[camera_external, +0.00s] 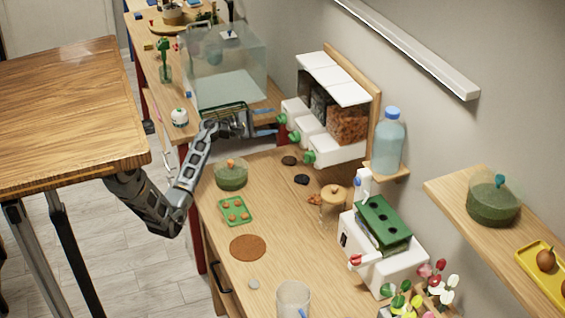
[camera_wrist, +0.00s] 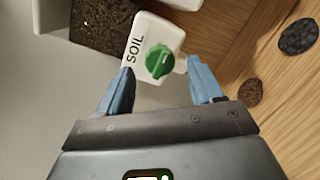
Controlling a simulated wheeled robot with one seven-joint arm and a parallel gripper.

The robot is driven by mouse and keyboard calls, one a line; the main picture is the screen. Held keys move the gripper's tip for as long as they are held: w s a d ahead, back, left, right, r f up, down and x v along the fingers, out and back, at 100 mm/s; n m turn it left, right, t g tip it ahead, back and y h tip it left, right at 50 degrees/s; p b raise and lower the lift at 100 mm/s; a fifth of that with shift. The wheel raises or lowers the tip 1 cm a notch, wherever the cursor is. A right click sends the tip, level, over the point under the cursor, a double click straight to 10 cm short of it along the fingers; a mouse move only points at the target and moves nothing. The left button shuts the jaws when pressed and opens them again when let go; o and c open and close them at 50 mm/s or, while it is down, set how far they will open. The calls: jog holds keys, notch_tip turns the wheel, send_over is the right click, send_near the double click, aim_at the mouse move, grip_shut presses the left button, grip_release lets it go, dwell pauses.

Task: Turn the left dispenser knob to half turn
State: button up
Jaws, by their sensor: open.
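The dispenser (camera_external: 318,139) is a row of white units with green knobs below clear hoppers. The left knob (camera_external: 282,118) is on the far left unit. In the wrist view, a green knob (camera_wrist: 159,61) sits on a white front marked SOIL (camera_wrist: 142,31), below a hopper of dark soil (camera_wrist: 107,22). My gripper (camera_external: 264,125) is open in front of the left unit. In the wrist view, its blue fingers (camera_wrist: 160,80) appear on either side of the knob, with gaps on both sides. Touch is not visible.
The middle knob (camera_external: 294,136) and right knob (camera_external: 309,157) are close by. A clear glass tank (camera_external: 225,80) stands behind my arm. Dark piles (camera_external: 301,179) lie on the wooden counter (camera_external: 282,225) below. A water bottle (camera_external: 389,142) stands right of the dispenser.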

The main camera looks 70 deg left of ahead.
jog(key=shift+w+d, duration=0.15)
jog(key=shift+w, duration=0.9)
jog(key=c, duration=1.1)
